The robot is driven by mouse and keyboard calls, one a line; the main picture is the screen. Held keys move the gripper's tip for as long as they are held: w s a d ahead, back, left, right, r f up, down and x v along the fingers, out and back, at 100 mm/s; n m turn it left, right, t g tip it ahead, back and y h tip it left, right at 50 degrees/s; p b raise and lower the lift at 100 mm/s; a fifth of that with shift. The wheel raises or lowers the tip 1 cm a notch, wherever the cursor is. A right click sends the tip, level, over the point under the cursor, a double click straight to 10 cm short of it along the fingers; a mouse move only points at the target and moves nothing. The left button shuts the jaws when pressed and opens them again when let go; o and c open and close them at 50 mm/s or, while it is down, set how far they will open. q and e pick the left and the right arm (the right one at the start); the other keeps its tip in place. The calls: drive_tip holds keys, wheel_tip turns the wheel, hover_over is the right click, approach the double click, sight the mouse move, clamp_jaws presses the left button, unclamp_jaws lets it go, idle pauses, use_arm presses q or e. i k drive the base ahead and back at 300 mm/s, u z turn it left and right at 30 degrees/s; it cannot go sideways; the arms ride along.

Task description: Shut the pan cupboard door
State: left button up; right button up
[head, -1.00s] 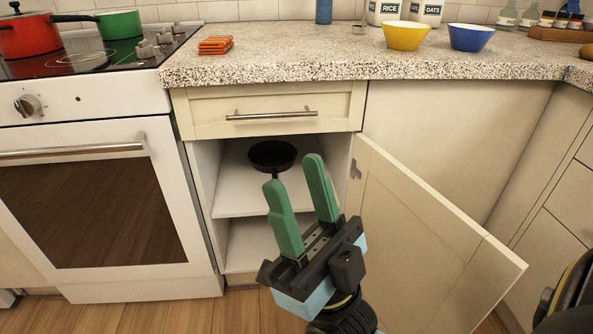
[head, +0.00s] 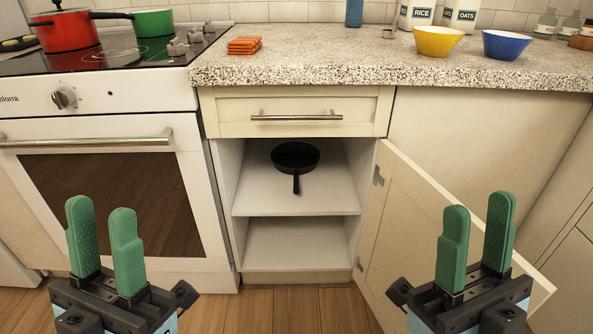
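The pan cupboard door (head: 403,213) stands wide open, hinged on the right side of the cupboard (head: 291,231) and swung out toward me. A black pan (head: 295,157) sits on the upper shelf, its handle pointing toward me; the lower shelf looks empty. My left gripper (head: 106,232) is open and empty, in front of the oven. My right gripper (head: 480,233) is open and empty, in front of the door in the view and covering part of it. I cannot tell whether it touches the door.
A white oven (head: 190,190) with a metal handle stands left of the cupboard. A drawer (head: 300,112) is closed above it. The speckled counter (head: 330,68) holds orange cloths (head: 244,45), a yellow bowl (head: 437,41) and a blue bowl (head: 506,45). The floor before the cupboard is clear.

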sight(403, 225)
drive_tip(key=u, duration=0.55)
drive_tip(key=k, duration=1.25)
drive_tip(key=z, duration=0.1)
drive_tip(key=i, duration=0.55)
drive_tip(key=z, duration=0.9)
drive_tip(key=i, duration=0.45)
drive_tip(key=z, duration=0.2)
